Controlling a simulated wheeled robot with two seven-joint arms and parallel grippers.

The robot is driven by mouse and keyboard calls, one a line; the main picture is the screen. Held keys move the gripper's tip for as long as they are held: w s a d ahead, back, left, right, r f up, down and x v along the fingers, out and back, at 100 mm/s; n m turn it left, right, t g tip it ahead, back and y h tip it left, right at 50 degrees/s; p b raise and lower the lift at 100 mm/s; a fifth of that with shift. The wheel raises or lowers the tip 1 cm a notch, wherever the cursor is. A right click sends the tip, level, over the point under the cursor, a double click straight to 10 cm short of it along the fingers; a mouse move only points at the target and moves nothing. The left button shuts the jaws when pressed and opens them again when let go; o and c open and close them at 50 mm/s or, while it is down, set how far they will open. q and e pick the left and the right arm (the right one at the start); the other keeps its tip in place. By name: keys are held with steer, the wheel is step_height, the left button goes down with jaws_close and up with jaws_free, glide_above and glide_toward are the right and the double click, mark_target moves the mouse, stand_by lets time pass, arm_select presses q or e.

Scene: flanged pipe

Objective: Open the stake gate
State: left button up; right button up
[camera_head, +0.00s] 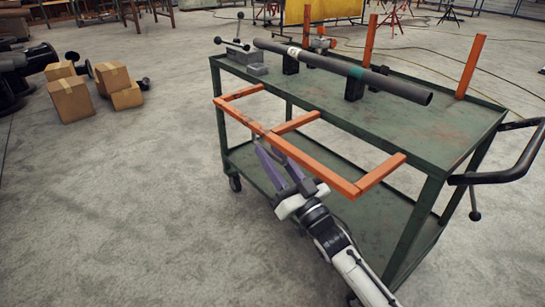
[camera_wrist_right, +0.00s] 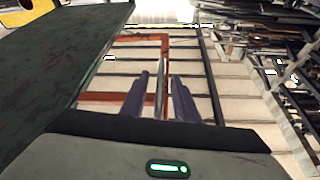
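The orange stake gate (camera_head: 318,160) is a frame of a long rail with short cross arms. It stands out from the near long side of the green cart (camera_head: 440,140), at about top height. My right gripper (camera_head: 272,152) is at the long rail, left of its middle, reaching up from below. In the right wrist view its two purple fingers (camera_wrist_right: 159,75) are apart, with a thin greyish strip of the rail between them and gaps on both sides. Orange parts of the gate (camera_wrist_right: 105,99) show behind the fingers. My left gripper is not seen.
A dark pipe (camera_head: 340,72) with a green band rests on black supports on the cart top. Upright orange stakes (camera_head: 470,66) stand along the far edge. A black handle (camera_head: 515,160) juts out right. Cardboard boxes (camera_head: 72,100) lie left; the floor between is clear.

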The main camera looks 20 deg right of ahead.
jaws_close()
steer(key=shift+r, duration=0.1)
